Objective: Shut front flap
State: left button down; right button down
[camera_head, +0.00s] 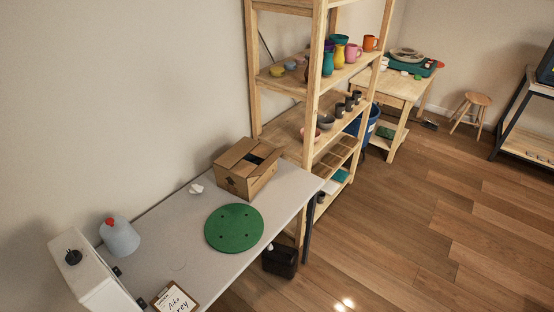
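A brown cardboard box (232,183) stands at the far end of the grey table, near the wooden shelf. Its top is partly open: flaps lie across part of it, and a dark gap shows toward the right of the top. Which flap is the front one, and its exact angle, are too small to tell. Neither of my grippers is in view.
On the grey table (165,245) lie a green round disc (234,228), a crumpled white piece (196,188), a bluish-grey bottle (119,238) with a red top and a clipboard (176,301). A wooden shelf (312,85) with pottery rises behind the box. Open floor lies right.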

aim_at(265, 164)
jog(key=l+u, duration=0.1)
jog(key=u, duration=0.5)
jog(key=i+l+u, duration=0.3)
jog(key=l, duration=0.25)
jog(key=l+u, duration=0.3)
jog(key=l, duration=0.25)
jog(key=l+u, duration=0.35)
jog(key=l, duration=0.25)
